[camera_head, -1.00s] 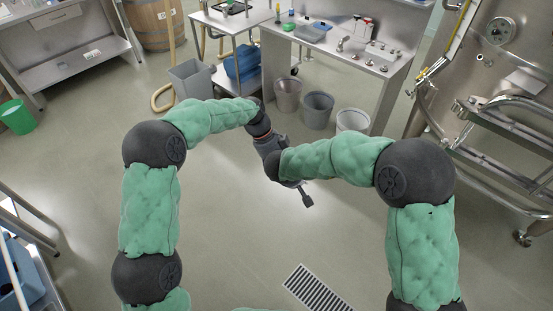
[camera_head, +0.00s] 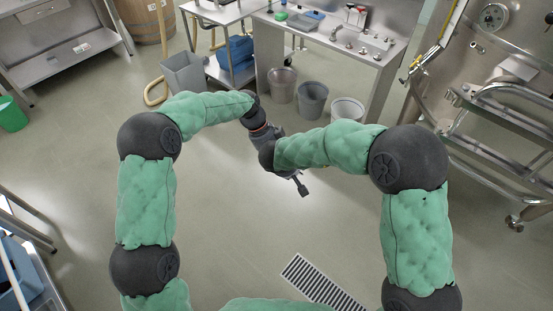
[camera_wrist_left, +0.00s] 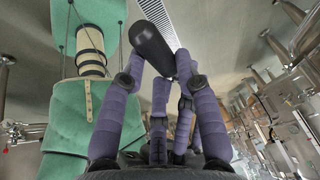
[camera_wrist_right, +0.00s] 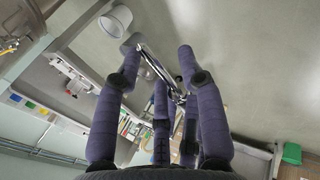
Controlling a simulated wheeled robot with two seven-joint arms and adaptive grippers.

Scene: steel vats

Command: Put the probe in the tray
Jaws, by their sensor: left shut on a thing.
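The probe shows as a thick black rounded handle (camera_wrist_left: 153,48) between the purple fingers of my left gripper (camera_wrist_left: 160,75) in the left wrist view. The left gripper is shut on it. In the head view a small dark end (camera_head: 303,188) sticks out below the crossed wrists, over the floor; it may be the same handle. My wrists overlap in the head view and hide most of both hands. A shallow blue-grey tray (camera_head: 302,20) seems to lie on the steel bench; it is small and unclear.
The steel bench (camera_head: 370,62) with a sink stands ahead, with several buckets (camera_head: 312,98) in front. A grey bin (camera_head: 184,74) and a cart (camera_head: 225,14) are left of it. A steel vat with a frame (camera_head: 490,110) stands at right. The near floor is clear around a drain grate (camera_head: 318,283).

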